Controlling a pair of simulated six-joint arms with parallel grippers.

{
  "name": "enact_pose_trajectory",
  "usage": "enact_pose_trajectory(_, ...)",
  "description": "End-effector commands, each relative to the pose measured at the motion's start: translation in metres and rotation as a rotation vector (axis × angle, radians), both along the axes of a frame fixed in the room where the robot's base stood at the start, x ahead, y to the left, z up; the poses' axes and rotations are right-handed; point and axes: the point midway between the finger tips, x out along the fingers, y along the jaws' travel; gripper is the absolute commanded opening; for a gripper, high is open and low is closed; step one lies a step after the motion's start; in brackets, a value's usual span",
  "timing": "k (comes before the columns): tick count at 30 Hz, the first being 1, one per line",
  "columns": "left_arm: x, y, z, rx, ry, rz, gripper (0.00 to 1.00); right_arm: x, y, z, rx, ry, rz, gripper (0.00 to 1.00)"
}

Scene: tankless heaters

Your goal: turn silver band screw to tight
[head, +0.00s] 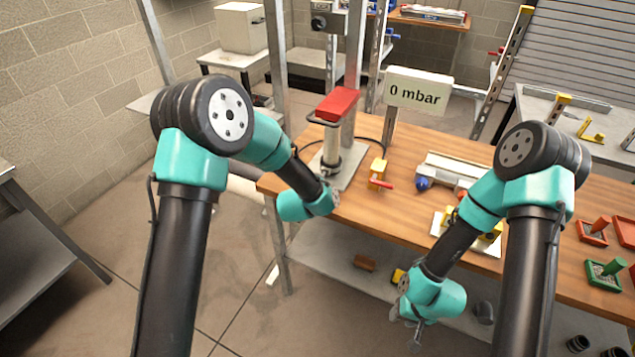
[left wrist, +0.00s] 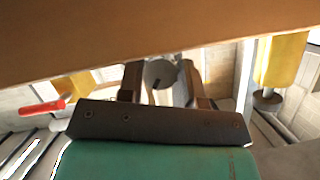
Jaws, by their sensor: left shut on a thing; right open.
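In the left wrist view, a grey round piece with a dark slot, which looks like the silver band screw (left wrist: 159,73), sits between the two fingers of my left gripper (left wrist: 163,80). The gripper is shut on it. How far the screw is turned cannot be told. In the head view, my left wrist is low at the table's left front corner, and its fingers are mostly hidden. My right gripper (head: 415,326) is open and empty, hanging in front of the table's front edge. A sign (head: 418,90) reads 0 mbar.
The wooden table (head: 420,150) carries a red-topped pump (head: 335,105), a yellow valve with a red lever (head: 379,172), and a white unit (head: 452,168). Red and green trays (head: 603,272) stand at the right. A metal post rises behind the pump.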

Motion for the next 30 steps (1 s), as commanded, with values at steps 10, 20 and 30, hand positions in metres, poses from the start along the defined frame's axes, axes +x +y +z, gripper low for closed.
enact_pose_trajectory(10,0.0,0.0,0.0,0.0,0.0,-0.001,0.58,0.0,0.0,0.0,0.0,0.0,0.0,0.43)
enact_pose_trajectory(20,-0.004,0.001,0.002,-0.001,0.001,0.0,0.58,0.0,0.0,0.0,0.0,0.0,0.0,0.43)
enact_pose_trajectory(30,-0.047,0.014,0.021,-0.001,0.0,-0.001,0.58,0.0,0.0,0.0,0.0,0.0,0.0,0.43)
